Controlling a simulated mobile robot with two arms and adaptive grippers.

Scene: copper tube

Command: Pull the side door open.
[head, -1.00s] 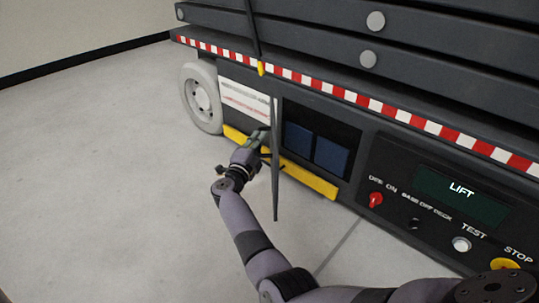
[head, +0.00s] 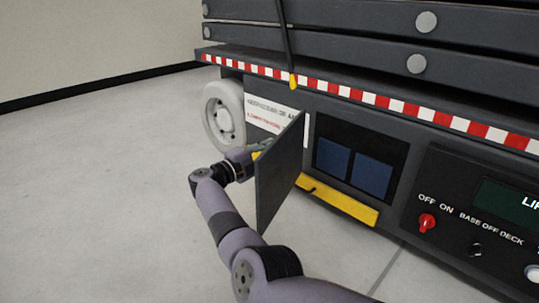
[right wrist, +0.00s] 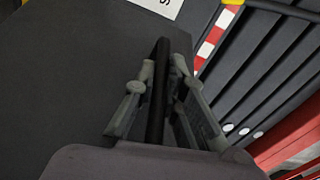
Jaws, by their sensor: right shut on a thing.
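The side door (head: 279,172) is a flat dark grey panel that stands swung out from the machine's side, with its inner face toward the head camera. My right gripper (head: 262,148) is on the far side of the door, partly hidden by it. In the right wrist view, the right gripper (right wrist: 161,72) has its fingers on either side of a dark bar (right wrist: 158,95) and is shut on it. I take the bar for the door's handle. The dark door face (right wrist: 70,85) fills the left of that view. My left gripper is not in view.
The open compartment holds two blue boxes (head: 332,159) (head: 372,175). A yellow step (head: 340,202) juts out below it. A control panel (head: 475,215) with a red switch is at the right. A white wheel (head: 223,115) is at the left. The floor to the left is clear.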

